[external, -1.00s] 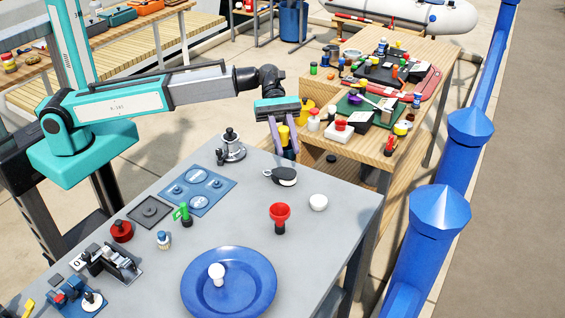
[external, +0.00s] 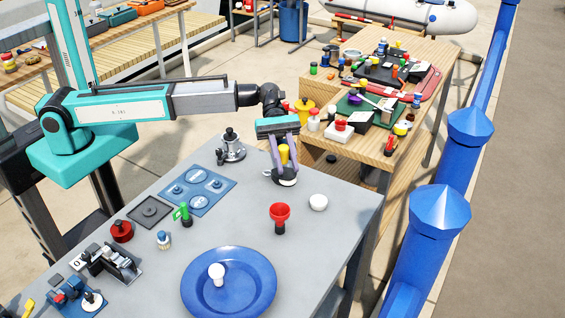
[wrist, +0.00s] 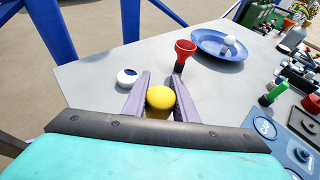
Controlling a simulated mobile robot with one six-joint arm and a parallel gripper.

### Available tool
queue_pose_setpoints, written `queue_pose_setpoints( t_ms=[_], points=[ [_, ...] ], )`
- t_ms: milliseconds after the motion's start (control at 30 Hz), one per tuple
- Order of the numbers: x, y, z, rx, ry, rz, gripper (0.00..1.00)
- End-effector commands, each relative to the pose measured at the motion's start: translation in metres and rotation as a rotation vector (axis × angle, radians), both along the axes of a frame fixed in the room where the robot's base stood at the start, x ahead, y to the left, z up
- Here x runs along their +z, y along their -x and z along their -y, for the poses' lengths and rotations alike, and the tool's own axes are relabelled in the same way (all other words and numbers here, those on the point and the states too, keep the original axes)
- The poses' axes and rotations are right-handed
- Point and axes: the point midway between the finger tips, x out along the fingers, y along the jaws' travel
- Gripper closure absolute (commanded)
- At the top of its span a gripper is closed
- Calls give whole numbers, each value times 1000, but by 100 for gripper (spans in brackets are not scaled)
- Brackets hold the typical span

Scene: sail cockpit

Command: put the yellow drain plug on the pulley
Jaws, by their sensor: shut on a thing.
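The yellow drain plug (external: 284,154) is between the two purple fingers of my gripper (external: 284,165), which is shut on it. In the wrist view its rounded yellow top (wrist: 160,97) shows between the fingers (wrist: 160,85). The pulley (external: 287,181), black and white, lies on the grey table just below the fingers in the external view and is partly covered by them. Whether the plug touches the pulley I cannot tell. The pulley is hidden in the wrist view.
A red funnel-like piece (external: 280,214) and a white round cup (external: 318,202) stand near the pulley. A metal fitting (external: 231,148) is to its left. A blue plate (external: 229,284) holds a white knob (external: 217,272). A wooden bench (external: 345,153) with clutter stands behind.

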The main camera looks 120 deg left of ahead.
Motion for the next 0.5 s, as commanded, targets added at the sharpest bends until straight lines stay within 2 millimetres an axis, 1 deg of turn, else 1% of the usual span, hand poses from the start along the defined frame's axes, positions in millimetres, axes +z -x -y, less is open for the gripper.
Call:
queue_pose_setpoints(
  t_ms=[267,367,500],
  points=[
    [-2,0,0,0,1,-1,96],
    [-9,0,0,1,1,-1,96],
    [-24,0,0,1,1,-2,96]
  ],
)
